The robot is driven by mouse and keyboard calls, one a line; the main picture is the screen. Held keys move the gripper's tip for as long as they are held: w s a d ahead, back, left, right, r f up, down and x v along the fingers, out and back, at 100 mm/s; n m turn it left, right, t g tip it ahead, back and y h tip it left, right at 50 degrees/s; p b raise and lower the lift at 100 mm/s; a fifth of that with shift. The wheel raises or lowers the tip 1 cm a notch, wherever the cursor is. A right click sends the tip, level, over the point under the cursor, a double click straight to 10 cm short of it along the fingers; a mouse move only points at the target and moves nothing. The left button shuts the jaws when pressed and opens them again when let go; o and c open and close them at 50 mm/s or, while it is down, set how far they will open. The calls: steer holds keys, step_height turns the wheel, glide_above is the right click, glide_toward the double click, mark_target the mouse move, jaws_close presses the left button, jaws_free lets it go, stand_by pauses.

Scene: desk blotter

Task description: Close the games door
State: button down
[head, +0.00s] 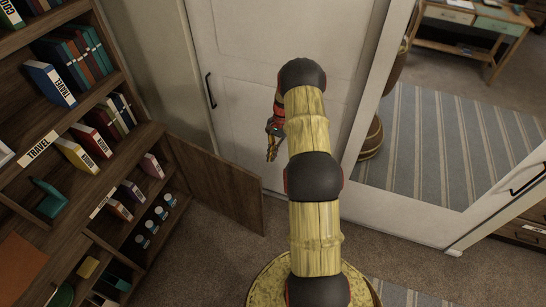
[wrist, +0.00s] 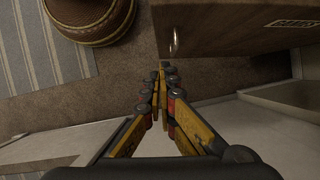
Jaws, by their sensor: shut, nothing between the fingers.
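The games door (head: 215,185) is a brown wooden panel low on the bookcase. It stands swung open, sticking out from the bookcase over the carpet. My gripper (head: 271,157) is beside the door's free end, on the side toward the white door. In the wrist view my fingertips (wrist: 165,68) are together and empty, close to the panel's edge near the knob. I cannot tell whether they touch it.
The bookcase (head: 95,150) with books and small items fills the left. A white door (head: 240,60) with a black handle stands behind my gripper. A mirror (head: 450,120) is at the right. Carpet in front of the bookcase is clear.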

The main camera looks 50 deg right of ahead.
steer(key=s+a+f+b, duration=0.1)
steer(key=a+f+b, duration=0.1)
steer(key=a+f, duration=0.4)
steer(key=shift+s+a+f, duration=0.15)
steer(key=shift+a+f, duration=0.05)
steer(key=shift+a, duration=0.15)
steer(key=shift+a, duration=0.1)
